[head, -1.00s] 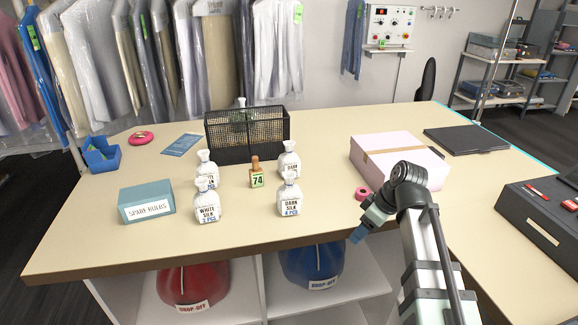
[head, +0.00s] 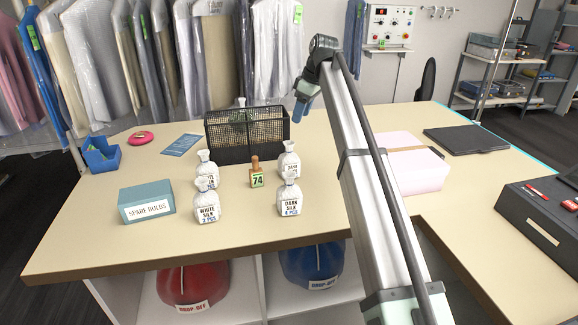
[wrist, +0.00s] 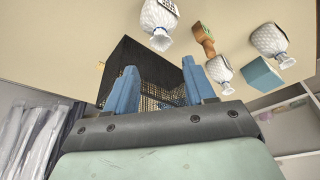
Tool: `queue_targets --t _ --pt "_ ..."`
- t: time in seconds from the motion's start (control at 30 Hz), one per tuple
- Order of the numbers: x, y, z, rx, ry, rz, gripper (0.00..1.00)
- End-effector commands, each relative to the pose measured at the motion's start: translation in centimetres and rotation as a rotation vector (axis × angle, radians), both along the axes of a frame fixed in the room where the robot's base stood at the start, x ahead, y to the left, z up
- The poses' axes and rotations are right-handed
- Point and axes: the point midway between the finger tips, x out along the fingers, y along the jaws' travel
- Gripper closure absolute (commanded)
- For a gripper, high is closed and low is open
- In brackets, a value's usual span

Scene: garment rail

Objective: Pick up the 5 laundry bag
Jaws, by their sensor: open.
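Several white tied laundry bags stand on the counter in the head view. The front left bag (head: 206,204) reads "WHITE SILK 2 PCS" and the front right bag (head: 289,200) reads "DARK SILK 4 PCS". The rear right bag (head: 289,160) seems to start with "DARK"; the rear left bag (head: 207,165) is partly hidden. I cannot read a 5 on any. A pale tied top (head: 241,102) shows at the black mesh basket (head: 262,151). My gripper (head: 302,110) is open and empty, raised near the basket's right end; its blue fingers (wrist: 162,92) stand apart before the basket in the wrist view.
A wooden stamp tagged 74 (head: 255,175) stands between the bag pairs. A "SPARE BULBS" box (head: 147,203) is at left, a pink box (head: 410,170) right, partly behind my arm. Hanging garments (head: 200,60) line the back. The counter's front left is clear.

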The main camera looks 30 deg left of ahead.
Motion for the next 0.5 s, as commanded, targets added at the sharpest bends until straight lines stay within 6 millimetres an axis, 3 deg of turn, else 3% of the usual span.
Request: queue_targets --t 0.17,0.5 --pt "0.0 0.5 -0.7 -0.002 0.0 0.002 0.46" --pt "-0.2 2.0 -5.9 -0.002 0.001 0.002 0.46"
